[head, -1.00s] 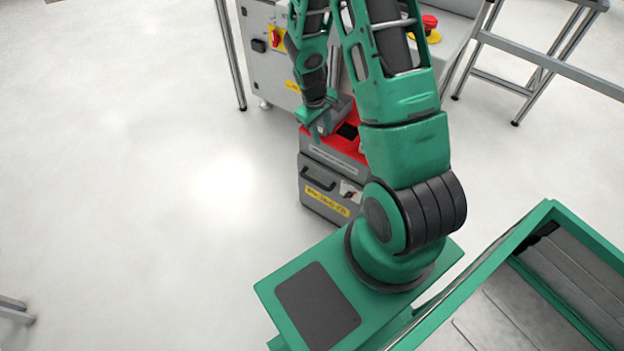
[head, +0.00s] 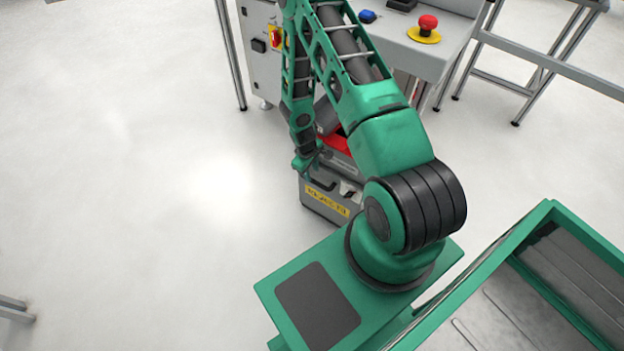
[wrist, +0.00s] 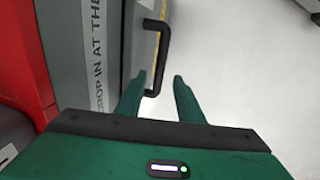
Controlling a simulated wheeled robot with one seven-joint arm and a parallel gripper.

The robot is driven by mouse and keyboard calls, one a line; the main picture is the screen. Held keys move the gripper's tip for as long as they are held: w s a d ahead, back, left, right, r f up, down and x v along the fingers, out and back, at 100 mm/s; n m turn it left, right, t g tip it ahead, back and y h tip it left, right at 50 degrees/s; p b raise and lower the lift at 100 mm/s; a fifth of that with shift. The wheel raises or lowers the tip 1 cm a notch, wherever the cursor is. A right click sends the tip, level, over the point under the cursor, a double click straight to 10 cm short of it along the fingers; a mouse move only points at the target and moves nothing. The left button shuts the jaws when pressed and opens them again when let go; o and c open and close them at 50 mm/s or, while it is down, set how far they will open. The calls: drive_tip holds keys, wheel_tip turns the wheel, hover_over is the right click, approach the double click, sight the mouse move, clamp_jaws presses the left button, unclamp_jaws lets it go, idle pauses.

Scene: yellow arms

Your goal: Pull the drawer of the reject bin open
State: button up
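The reject bin shows in the head view as a grey box with a red top and a yellow label, standing on the floor. Its drawer front (head: 327,203) is partly hidden by my arm. In the wrist view, the drawer's black handle (wrist: 161,60) juts out from the grey bin face. My gripper (wrist: 159,80) is open, its two green fingers apart. The handle's near end lies between the fingertips in the picture; whether they touch it I cannot tell. In the head view my gripper (head: 304,165) is at the bin's upper front left.
A grey machine cabinet (head: 258,60) stands behind the bin. A worktop with a red emergency button (head: 427,25) is at the upper right. The floor (head: 130,170) in front and left of the bin is clear.

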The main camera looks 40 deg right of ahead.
sight(313, 180)
drive_tip(key=shift+w+d+f, duration=0.1)
drive_tip(key=shift+d+f, duration=0.05)
drive_tip(key=shift+f, duration=0.8)
drive_tip(key=shift+w+d+f, duration=0.1)
drive_tip(key=shift+d+f, duration=0.1)
drive_tip(key=shift+f, duration=0.8)
drive_tip(key=shift+d+f, duration=0.15)
drive_tip(key=shift+f, duration=0.8)
drive_tip(key=shift+c, duration=0.7)
clamp_jaws()
